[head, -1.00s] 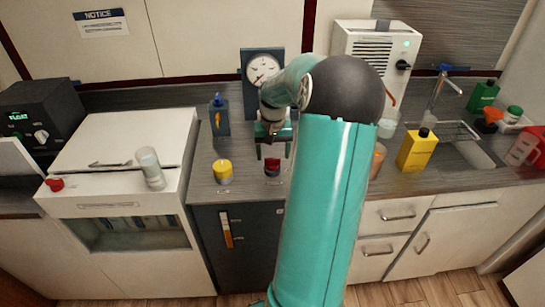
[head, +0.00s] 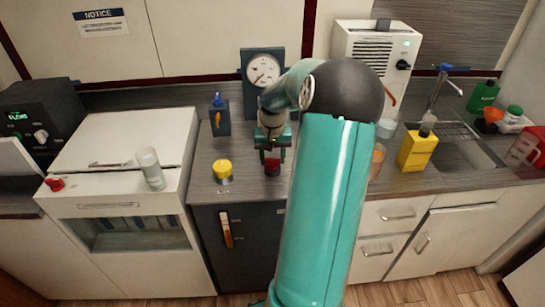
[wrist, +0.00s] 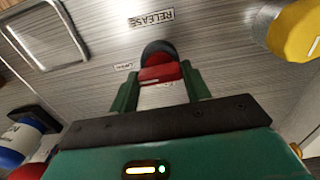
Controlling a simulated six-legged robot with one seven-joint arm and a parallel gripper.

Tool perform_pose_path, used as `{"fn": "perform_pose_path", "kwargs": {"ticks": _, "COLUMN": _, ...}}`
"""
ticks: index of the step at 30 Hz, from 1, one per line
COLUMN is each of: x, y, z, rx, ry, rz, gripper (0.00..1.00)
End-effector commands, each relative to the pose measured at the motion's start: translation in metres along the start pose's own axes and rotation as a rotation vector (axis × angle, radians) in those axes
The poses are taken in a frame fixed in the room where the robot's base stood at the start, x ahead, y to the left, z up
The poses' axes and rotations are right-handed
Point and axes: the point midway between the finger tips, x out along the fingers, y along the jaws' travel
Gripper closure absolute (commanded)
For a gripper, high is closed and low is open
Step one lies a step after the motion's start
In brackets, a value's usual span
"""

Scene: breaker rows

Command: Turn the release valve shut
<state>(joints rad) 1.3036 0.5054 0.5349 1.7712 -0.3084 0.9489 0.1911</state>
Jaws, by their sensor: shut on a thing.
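The release valve is a red knob on a dark round base, on the grey counter. In the head view the red knob (head: 272,168) sits just below the fingers of my gripper (head: 272,155). In the wrist view the red knob (wrist: 160,73) stands between the two green fingertips of my gripper (wrist: 158,78), which close on its sides. A RELEASE label (wrist: 151,19) lies on the counter beyond it. The fingers partly cover the knob in the head view.
A pressure gauge (head: 263,70) stands behind my gripper. A yellow bottle (head: 417,152) stands right, by the sink.

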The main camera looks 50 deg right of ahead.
Motion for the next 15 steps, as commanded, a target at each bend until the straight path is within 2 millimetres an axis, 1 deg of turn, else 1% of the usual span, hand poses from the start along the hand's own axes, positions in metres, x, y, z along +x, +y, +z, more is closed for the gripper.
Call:
{"fn": "perform_pose_path", "kwargs": {"ticks": 8, "x": -0.0007, "y": -0.0007, "z": -0.0005, "rx": -0.116, "ry": 0.002, "rz": 0.001, "gripper": 0.76}}
{"fn": "perform_pose_path", "kwargs": {"ticks": 15, "x": -0.001, "y": -0.0006, "z": -0.0006, "rx": -0.31, "ry": 0.003, "rz": 0.002, "gripper": 0.76}}
